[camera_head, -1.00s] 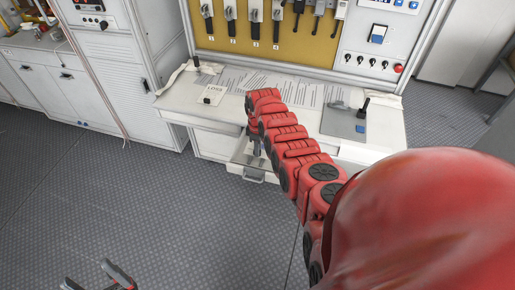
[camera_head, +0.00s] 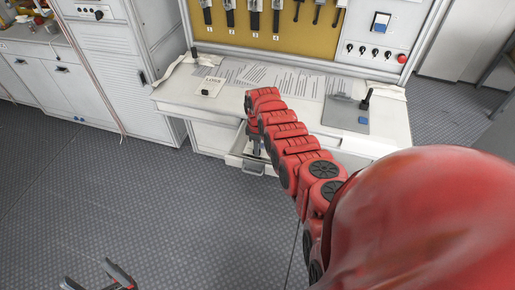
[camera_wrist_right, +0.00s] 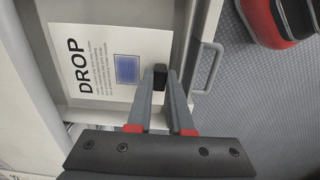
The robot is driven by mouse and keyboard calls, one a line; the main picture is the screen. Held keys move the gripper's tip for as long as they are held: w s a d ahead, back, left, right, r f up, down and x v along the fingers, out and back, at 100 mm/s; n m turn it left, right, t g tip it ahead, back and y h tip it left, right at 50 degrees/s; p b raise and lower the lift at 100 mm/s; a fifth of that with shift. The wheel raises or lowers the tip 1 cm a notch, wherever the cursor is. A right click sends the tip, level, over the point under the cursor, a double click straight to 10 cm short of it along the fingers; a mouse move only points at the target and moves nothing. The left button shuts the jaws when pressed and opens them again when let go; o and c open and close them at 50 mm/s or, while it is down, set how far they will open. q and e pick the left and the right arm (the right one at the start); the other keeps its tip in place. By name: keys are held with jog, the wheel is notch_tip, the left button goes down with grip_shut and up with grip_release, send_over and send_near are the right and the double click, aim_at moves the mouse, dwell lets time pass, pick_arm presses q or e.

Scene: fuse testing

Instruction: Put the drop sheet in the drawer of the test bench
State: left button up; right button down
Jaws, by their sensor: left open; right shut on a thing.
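The drop sheet (camera_wrist_right: 108,62) is a white card marked DROP with a blue square. In the right wrist view it lies within the outline of the open drawer (camera_wrist_right: 208,68), whose metal handle is to its right. My right gripper (camera_wrist_right: 160,78) is shut on the sheet's small black tab. I cannot tell whether the sheet touches the drawer floor. In the head view the drawer (camera_head: 252,168) sticks out below the bench top, and my right arm hides part of it. My left gripper (camera_head: 98,276) is open and empty at the bottom left, over the floor.
The test bench (camera_head: 180,98) carries a LOGS card (camera_head: 208,87), printed papers (camera_head: 255,76) and a grey mat (camera_head: 345,115) with a black upright piece. A yellow tool board (camera_head: 265,32) stands behind. The floor (camera_head: 130,205) left of the drawer is clear.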

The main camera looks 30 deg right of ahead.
jog(key=shift+f+b, duration=0.85)
jog(key=shift+f, duration=0.15)
jog(key=c, duration=0.7)
grip_release()
jog(key=shift+c, duration=0.2)
jog(key=shift+r, duration=0.1)
